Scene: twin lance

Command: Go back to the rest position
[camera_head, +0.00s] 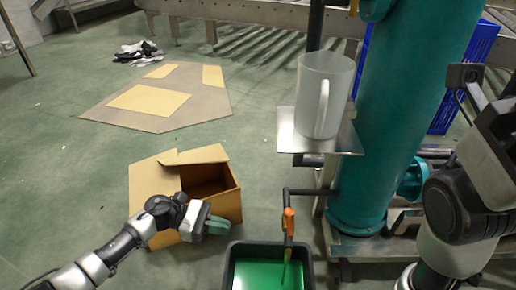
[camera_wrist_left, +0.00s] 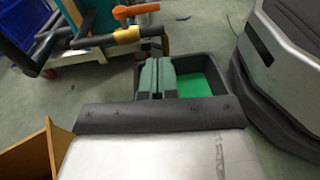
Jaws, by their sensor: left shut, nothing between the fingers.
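My left gripper (camera_head: 218,226) reaches in from the left in the head view, in front of the cardboard box and left of the black bin. In the left wrist view its two green-grey fingers (camera_wrist_left: 157,76) are together, with nothing between them. My right arm (camera_head: 470,200) stands at the right edge of the head view. Its fingers are not clearly visible.
An open cardboard box (camera_head: 225,205) sits on the floor. A black bin (camera_head: 236,262) with a green inside stands below an orange-handled lance (camera_head: 289,222). A frosted jug (camera_head: 312,92) stands on a metal shelf (camera_head: 286,135) beside a teal column (camera_head: 385,120). Flattened cardboard (camera_head: 205,105) lies on the open floor.

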